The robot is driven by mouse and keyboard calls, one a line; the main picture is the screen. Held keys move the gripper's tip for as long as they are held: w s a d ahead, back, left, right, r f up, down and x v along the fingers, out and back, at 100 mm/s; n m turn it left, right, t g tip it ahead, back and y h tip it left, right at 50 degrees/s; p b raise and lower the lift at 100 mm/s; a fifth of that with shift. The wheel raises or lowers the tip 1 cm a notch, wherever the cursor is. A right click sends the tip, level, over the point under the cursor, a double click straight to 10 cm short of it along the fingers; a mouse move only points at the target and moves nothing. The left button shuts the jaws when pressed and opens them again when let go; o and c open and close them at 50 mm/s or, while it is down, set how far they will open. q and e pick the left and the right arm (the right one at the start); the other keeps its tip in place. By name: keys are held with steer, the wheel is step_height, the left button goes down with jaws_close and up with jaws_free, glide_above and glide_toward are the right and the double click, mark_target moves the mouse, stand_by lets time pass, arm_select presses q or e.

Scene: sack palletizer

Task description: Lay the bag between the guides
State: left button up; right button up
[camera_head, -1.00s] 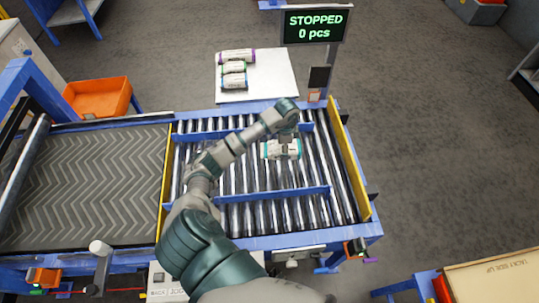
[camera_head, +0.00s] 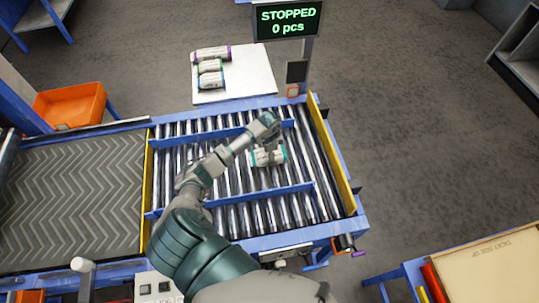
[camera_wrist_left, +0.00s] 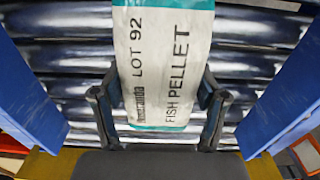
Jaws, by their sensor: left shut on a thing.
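The bag (camera_head: 260,159) is white with teal ends and lies lengthwise in my left gripper (camera_head: 269,153). In the left wrist view the bag (camera_wrist_left: 165,55) shows the print "LOT 92" and "FISH PELLET", with a finger at each side. My left gripper (camera_wrist_left: 160,110) is shut on it. The far blue guide (camera_head: 220,134) and near blue guide (camera_head: 265,195) run along the rollers, with the bag between them and apart from both. I cannot tell whether the bag touches the rollers. My right gripper is not in view.
The roller bed (camera_head: 230,215) is otherwise clear, bounded by yellow side plates (camera_head: 332,150). A belt with chevrons (camera_head: 70,195) adjoins at left. Several bags (camera_head: 210,67) lie on a white table (camera_head: 255,82) behind. A sign (camera_head: 288,20) reads "STOPPED 0 pcs".

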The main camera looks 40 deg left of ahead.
arm_select(q)
steer(key=o, duration=1.2)
steer(key=shift+s+d+f, duration=0.1)
steer(key=o, duration=0.4)
steer(key=shift+d, duration=0.2)
steer(key=shift+o, duration=0.3)
steer(key=shift+d+r, duration=0.25)
steer(key=shift+d, duration=0.2)
steer(key=shift+a+r, duration=0.1)
steer(key=shift+r, duration=0.1)
step_height(320, 180, up, 10)
steer(key=shift+a+r, duration=0.15)
steer(key=shift+r, duration=0.65)
steer(key=shift+a+f, duration=0.15)
steer(key=shift+a, duration=0.1)
